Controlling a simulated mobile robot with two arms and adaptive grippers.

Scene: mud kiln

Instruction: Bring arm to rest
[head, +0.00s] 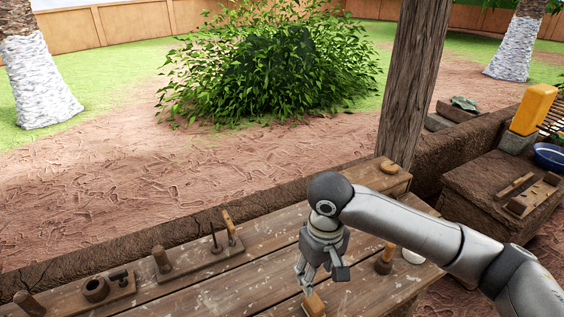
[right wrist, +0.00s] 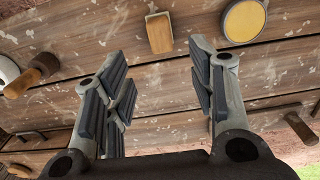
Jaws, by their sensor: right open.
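My right gripper (head: 323,272) hangs from the silver arm that comes in from the right, above the wooden workbench (head: 270,275). In the right wrist view my right gripper (right wrist: 160,95) has its fingers spread wide, with nothing between them. A small tan block (head: 314,303) lies on the bench just below the fingers in the head view. It also shows past the fingertips in the right wrist view (right wrist: 159,33), apart from them. My left gripper is not in view.
A wooden-handled tool (head: 384,262) stands right of the gripper, by a white round item (head: 412,256). Wooden holders with pegs (head: 200,258) line the bench's far left edge. A wooden post (head: 413,80) rises behind. A round yellow-topped item (right wrist: 243,20) shows in the right wrist view.

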